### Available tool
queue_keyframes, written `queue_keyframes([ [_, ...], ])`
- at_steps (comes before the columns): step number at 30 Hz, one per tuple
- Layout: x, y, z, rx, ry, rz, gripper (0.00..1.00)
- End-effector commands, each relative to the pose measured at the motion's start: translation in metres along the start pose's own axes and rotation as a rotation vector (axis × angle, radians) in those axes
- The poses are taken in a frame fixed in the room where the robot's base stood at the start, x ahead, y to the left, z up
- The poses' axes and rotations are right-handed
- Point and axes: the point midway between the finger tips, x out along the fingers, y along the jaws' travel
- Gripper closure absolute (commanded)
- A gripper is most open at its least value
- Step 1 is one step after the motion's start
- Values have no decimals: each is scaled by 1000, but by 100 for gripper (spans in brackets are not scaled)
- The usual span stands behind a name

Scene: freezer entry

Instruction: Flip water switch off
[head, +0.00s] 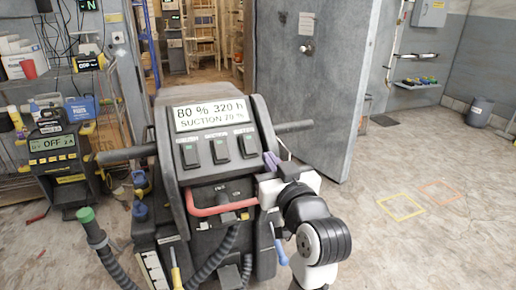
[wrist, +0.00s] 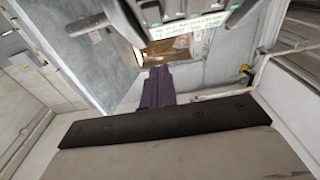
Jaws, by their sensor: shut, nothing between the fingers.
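A dark floor-cleaning machine (head: 262,112) stands in front of me. Its display (head: 207,113) reads "80 % 320 h" and "SUCTION 70 %". Below it are three dark rocker switches: left (head: 190,156), middle (head: 219,151) and right (head: 248,145). The small labels above them are too blurred to read, so I cannot tell which is the water switch. My gripper (head: 271,160), with purple fingers, is shut and empty just right of and below the right switch. In the wrist view the shut fingers (wrist: 157,88) show below the panel's edge; contact with a switch is not visible.
The machine's handlebar (head: 294,126) sticks out on both sides, and a red bar (head: 220,206) runs below the switches. A grey door (head: 330,80) stands open behind. A shelf and a charger showing "OFF" (head: 58,145) are at left.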

Motion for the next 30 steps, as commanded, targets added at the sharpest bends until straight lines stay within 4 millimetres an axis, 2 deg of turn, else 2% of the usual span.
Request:
queue_keyframes([
  [5,25,-1,-1,2,-3,-4,100],
  [16,102,-2,0,2,-2,-3,100],
  [21,117,-1,20,1,-2,-1,100],
  [30,125,0,28,1,0,0,100],
])
